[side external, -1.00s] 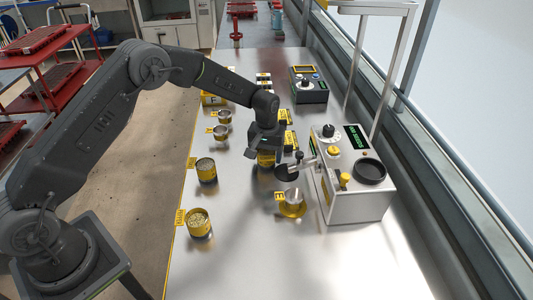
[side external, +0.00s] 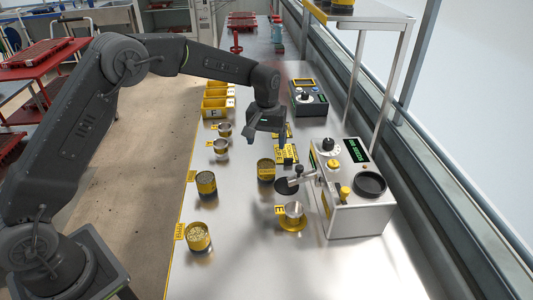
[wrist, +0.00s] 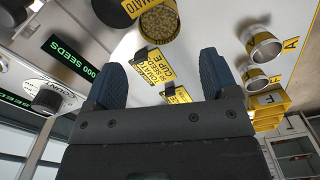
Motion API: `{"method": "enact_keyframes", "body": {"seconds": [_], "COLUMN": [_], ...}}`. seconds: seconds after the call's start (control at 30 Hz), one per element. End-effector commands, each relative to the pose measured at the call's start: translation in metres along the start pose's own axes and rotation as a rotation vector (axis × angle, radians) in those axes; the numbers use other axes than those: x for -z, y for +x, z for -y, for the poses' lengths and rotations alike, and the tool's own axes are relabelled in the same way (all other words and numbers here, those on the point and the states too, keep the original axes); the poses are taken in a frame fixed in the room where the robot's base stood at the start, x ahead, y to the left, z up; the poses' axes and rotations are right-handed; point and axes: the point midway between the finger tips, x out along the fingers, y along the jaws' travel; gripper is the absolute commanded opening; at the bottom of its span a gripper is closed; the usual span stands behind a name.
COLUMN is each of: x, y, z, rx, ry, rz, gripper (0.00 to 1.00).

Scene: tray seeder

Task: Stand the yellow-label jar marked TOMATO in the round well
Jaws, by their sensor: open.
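A yellow-label jar (side external: 266,170) full of seeds stands upright on the steel bench, left of the seeder box. In the wrist view this jar (wrist: 160,24) has a yellow tag reading TOMATO (wrist: 135,6) beside it. A dark round well (side external: 370,184) is in the top of the seeder box and looks empty. My gripper (side external: 267,140) is above and beyond the jar, apart from it. Its two blue-grey fingers (wrist: 160,80) are spread in the wrist view with nothing between them.
Two more yellow jars (side external: 199,237) (side external: 206,184) stand along the bench's left side. A metal cup (side external: 293,210) sits on a yellow base, with a dark disc on an arm (side external: 286,185) close by. Small cups (side external: 220,146) and yellow bins (side external: 215,105) stand farther back. A shelf (side external: 365,12) overhangs the right.

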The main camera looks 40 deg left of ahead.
Motion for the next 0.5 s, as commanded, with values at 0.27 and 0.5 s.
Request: {"method": "enact_keyframes", "body": {"seconds": [0.27, 0.5], "x": [0.0, -0.01], "y": [-0.019, -0.043], "z": [0.0, 0.005], "rx": [0.0, -0.013], "ry": [0.0, 0.023], "rz": [0.001, -0.026], "gripper": [0.8, 0.8]}}
